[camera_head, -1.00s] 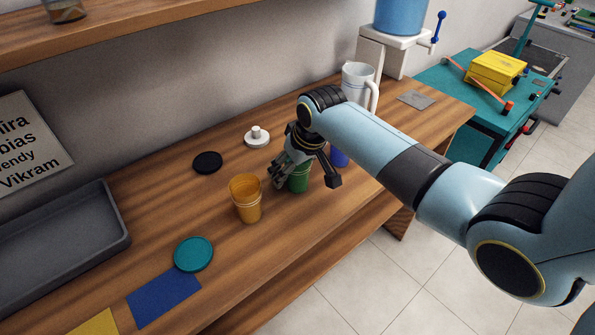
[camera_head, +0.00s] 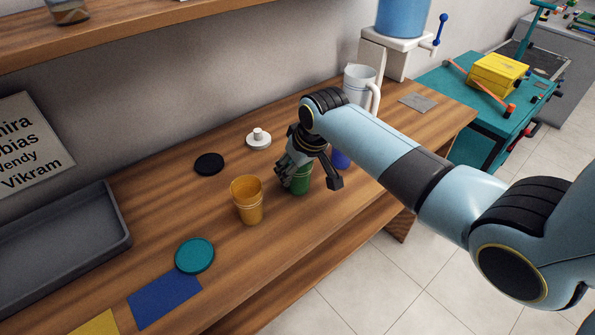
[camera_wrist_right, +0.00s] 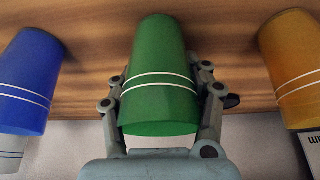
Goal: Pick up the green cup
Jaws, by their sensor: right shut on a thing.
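The green cup (camera_head: 300,180) stands on the wooden counter (camera_head: 120,215), partly hidden behind my right gripper (camera_head: 292,176) in the head view. In the right wrist view the green cup (camera_wrist_right: 160,75), with two white stripes, sits between the two fingers of my right gripper (camera_wrist_right: 162,98). The fingers are shut on its sides. I cannot tell any gap between the cup and the counter. My left gripper is not in view.
An orange cup (camera_head: 247,200) stands left of the green cup, and a blue cup (camera_head: 340,158) close on its right. A white pitcher (camera_head: 358,86) stands farther back. A teal disc (camera_head: 194,256), a black disc (camera_head: 209,164) and a grey tray (camera_head: 118,247) lie to the left.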

